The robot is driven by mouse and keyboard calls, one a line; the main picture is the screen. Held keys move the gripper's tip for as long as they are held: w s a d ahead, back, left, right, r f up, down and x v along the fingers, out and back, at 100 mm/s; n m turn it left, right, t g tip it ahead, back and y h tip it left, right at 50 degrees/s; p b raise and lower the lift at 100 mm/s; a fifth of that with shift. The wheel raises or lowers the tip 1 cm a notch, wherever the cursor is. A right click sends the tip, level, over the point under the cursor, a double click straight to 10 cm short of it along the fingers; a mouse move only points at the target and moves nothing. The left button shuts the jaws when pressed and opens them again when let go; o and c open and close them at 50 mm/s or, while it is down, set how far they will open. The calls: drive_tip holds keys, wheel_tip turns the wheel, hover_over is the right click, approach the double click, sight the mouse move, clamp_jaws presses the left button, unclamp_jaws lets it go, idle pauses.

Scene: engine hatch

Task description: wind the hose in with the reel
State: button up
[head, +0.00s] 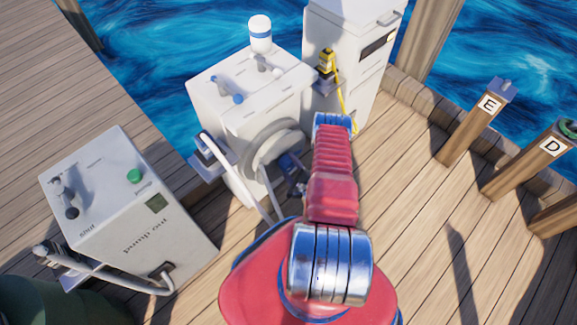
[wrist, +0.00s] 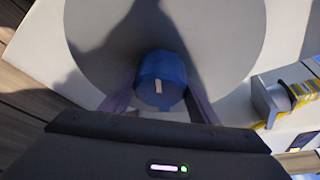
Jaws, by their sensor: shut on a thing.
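The grey reel (head: 262,150) is mounted on the side of a white cabinet (head: 240,100), partly hidden behind my red arm. In the wrist view the reel (wrist: 225,40) is a large grey disc with a blue knob (wrist: 158,68) on its face. My gripper (wrist: 160,98) is shut on this blue knob, one finger on each side. In the head view my gripper (head: 291,172) is small and dark against the reel. A pale hose (head: 232,172) runs from a holder on the cabinet's left side down toward the deck. How much hose is on the reel cannot be told.
A taller white cabinet (head: 345,60) with a yellow nozzle (head: 326,62) stands behind my arm. Posts marked E (head: 480,115) and D (head: 545,155) line the right edge. Open deck lies at right; water lies beyond.

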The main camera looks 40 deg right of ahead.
drive_tip(key=n, duration=0.1)
drive_tip(key=n+t+h, duration=0.1)
drive_tip(key=n, duration=0.1)
drive_tip(key=shift+s+a+f+n, duration=0.1)
drive_tip(key=shift+a+f+n, duration=0.1)
drive_tip(key=shift+n, duration=0.1)
drive_tip(key=n+t+h, duration=0.1)
drive_tip(key=n, duration=0.3)
drive_tip(key=shift+t, duration=0.4)
drive_tip(key=o, duration=0.8)
drive_tip(key=shift+n, duration=0.3)
drive_tip(key=shift+o, duration=1.3)
drive_tip(key=shift+d+r, duration=0.1)
